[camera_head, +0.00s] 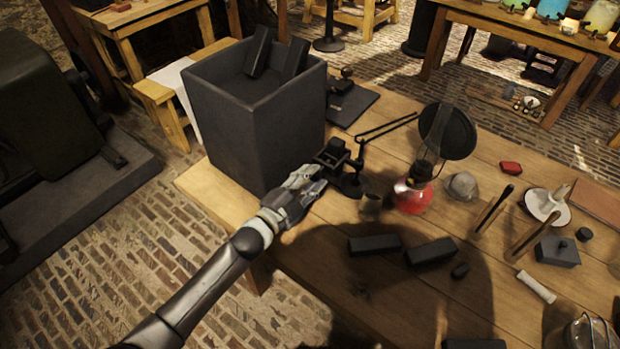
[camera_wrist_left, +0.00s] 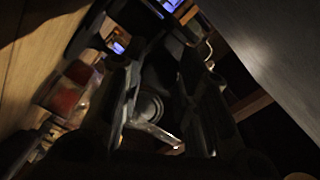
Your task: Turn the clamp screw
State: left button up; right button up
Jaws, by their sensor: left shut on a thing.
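A small black clamp (camera_head: 332,152) stands on the wooden table beside the large dark box, next to a jointed black arm stand. My left gripper (camera_head: 316,182) reaches in from the left and meets the clamp's near lower side. In the left wrist view, the gripper fingers (camera_wrist_left: 165,115) are shut around a dark round part (camera_wrist_left: 150,105), which appears to be the clamp screw. A thin pale bar (camera_wrist_left: 156,132) crosses just below it. The exact contact is dark and partly hidden. My right gripper is out of view.
The tall dark open box (camera_head: 262,130) stands close behind my left gripper. A red-based oil lamp (camera_head: 413,196) and a small dark cup (camera_head: 371,204) stand to its right. Black blocks (camera_head: 374,244) lie nearer on the table. The table's left front corner is clear.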

pick_arm(q)
jog(key=o, duration=1)
jog(key=shift+o, duration=0.2)
jog(key=shift+s, duration=0.1)
jog(key=v, duration=1.2)
